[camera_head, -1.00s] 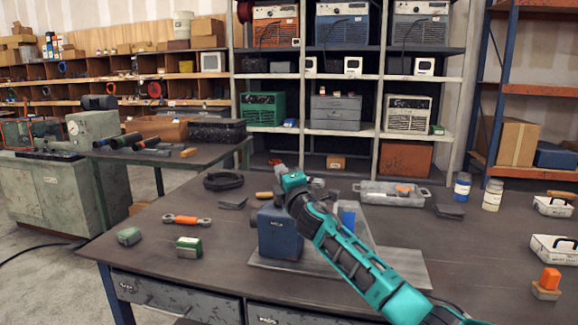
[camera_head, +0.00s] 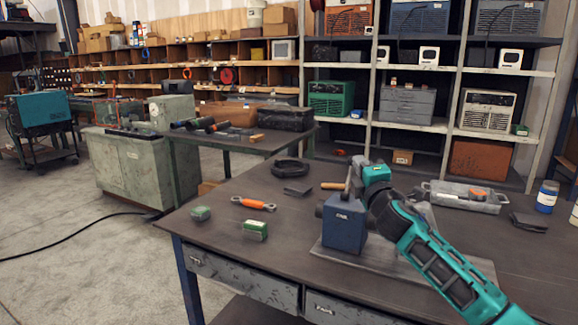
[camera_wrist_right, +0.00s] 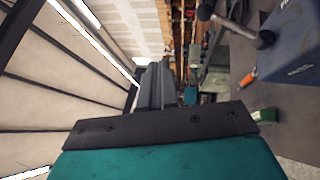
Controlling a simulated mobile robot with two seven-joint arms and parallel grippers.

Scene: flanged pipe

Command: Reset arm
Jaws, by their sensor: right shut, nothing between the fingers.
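My right arm comes in from the lower right in the head view, and its teal wrist end (camera_head: 376,173) is above and just right of the blue vise (camera_head: 343,224). The fingers are mostly hidden there. In the right wrist view the dark fingers of my right gripper (camera_wrist_right: 168,85) lie close together with nothing between them. The vise also shows in that view (camera_wrist_right: 290,45), upper right and apart from the fingers. My left gripper is not in view.
The vise stands on a grey plate (camera_head: 465,268) on the dark workbench (camera_head: 225,225). An orange-ended tool (camera_head: 254,204), green blocks (camera_head: 255,230), a black ring (camera_head: 291,167) and a grey tray (camera_head: 466,197) lie around it. Shelves (camera_head: 412,124) stand behind.

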